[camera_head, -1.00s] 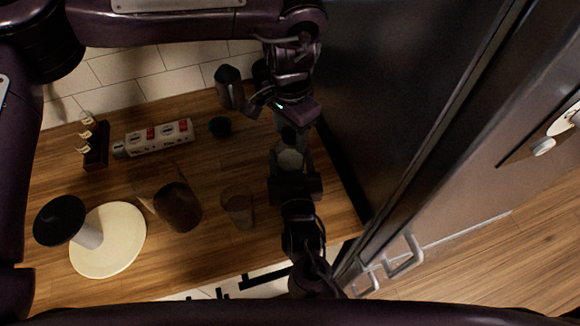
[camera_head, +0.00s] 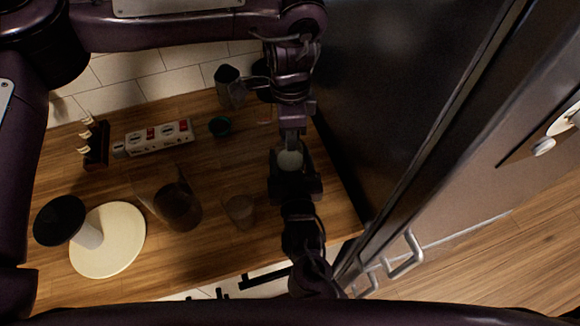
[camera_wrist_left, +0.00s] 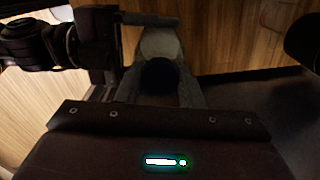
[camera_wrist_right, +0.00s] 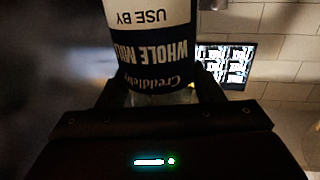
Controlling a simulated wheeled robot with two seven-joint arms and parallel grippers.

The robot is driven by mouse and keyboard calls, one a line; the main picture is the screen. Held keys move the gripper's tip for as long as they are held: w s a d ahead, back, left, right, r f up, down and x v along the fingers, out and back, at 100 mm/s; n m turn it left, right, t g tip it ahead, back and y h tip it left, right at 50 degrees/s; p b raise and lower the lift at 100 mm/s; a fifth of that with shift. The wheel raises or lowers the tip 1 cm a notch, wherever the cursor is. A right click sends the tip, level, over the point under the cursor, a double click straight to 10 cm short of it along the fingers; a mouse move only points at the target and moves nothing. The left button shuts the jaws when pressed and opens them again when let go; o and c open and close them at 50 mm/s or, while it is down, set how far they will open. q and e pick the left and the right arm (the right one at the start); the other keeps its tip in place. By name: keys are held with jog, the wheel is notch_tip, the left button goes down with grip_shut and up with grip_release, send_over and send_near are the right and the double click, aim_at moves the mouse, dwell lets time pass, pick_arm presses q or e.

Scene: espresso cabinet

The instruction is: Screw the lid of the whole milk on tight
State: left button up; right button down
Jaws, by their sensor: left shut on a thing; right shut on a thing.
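The whole milk bottle (camera_wrist_right: 150,50) shows its dark blue and white label, reading "WHOLE MILK" upside down, in the right wrist view. My right gripper (camera_wrist_right: 150,95) is shut on the bottle's body. In the head view the pale bottle (camera_head: 290,160) stands between the two grippers. My left gripper (camera_head: 291,142) is shut at the top of the bottle. In the left wrist view the black lid (camera_wrist_left: 158,76) sits between the left fingers, on the bottle's pale shoulder. The lid is hidden in the head view, and the thread cannot be seen.
A dark metal pitcher (camera_head: 229,88), a small teal-dark cup (camera_head: 220,127), and a white-and-red box (camera_head: 158,138) stand at the back. A glass jar (camera_head: 178,203), a glass (camera_head: 240,210) and a cream disc (camera_head: 112,255) are to the left. The dark fridge (camera_head: 390,90) rises close on the right.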

pick_arm(q)
jog(key=m, duration=0.6)
jog(key=shift+m, duration=0.4)
dwell(0.4)
jog(key=o, duration=1.1)
jog(key=shift+r, duration=2.25)
